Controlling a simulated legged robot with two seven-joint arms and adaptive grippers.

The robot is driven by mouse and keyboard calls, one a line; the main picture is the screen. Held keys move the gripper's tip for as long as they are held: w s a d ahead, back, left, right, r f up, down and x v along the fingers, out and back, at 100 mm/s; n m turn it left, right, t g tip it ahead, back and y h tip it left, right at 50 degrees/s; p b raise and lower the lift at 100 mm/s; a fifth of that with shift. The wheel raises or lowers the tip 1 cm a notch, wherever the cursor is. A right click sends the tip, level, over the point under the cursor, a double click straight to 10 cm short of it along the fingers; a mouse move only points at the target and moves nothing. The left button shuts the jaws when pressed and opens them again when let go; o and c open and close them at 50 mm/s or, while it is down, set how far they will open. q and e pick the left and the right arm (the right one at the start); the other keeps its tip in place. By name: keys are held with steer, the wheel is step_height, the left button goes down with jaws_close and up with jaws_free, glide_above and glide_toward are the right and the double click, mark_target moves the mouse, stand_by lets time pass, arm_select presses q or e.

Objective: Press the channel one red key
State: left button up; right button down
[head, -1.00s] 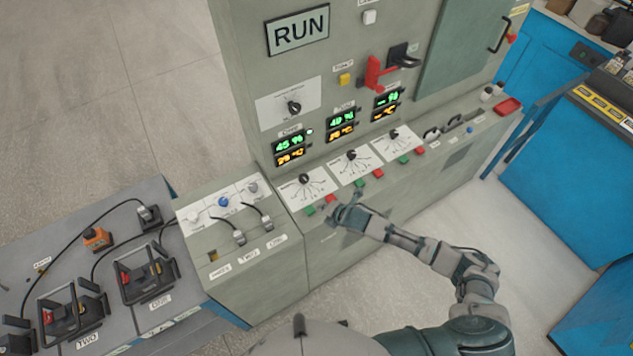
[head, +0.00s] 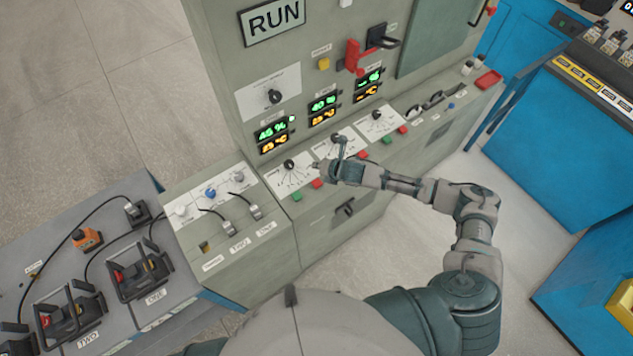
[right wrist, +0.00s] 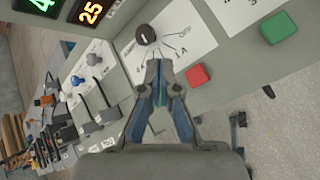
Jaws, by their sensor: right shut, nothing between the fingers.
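The red key (head: 317,183) of the leftmost channel, which I take as channel one, sits on the sloping panel beside a green key (head: 297,196). In the right wrist view the red key (right wrist: 198,76) is right of my fingertips, apart from them. My right gripper (head: 318,167) is shut and empty, over the panel near the first dial card (head: 285,178), just above the red key in the picture. In the right wrist view its fingertips (right wrist: 164,68) point toward the dial's black knob (right wrist: 146,34). My left gripper is not in view.
Further red (head: 363,155) and green (head: 387,140) keys line the panel to the right. A green key (right wrist: 278,27) is beyond the red one in the right wrist view. A black handle (head: 345,208) projects from the cabinet front. Lit displays (head: 272,135) are above the panel.

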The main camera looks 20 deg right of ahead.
steer(key=b, duration=0.5)
glide_above(318, 184)
steer(key=f, duration=0.6)
steer(key=shift+w+d+f, duration=0.15)
steer(key=shift+d+f, duration=0.05)
steer(key=shift+f, duration=0.15)
steer(key=shift+a+f+b, duration=0.1)
steer(key=shift+f+b, duration=0.2)
steer(key=shift+f, duration=0.4)
steer(key=shift+f, duration=0.3)
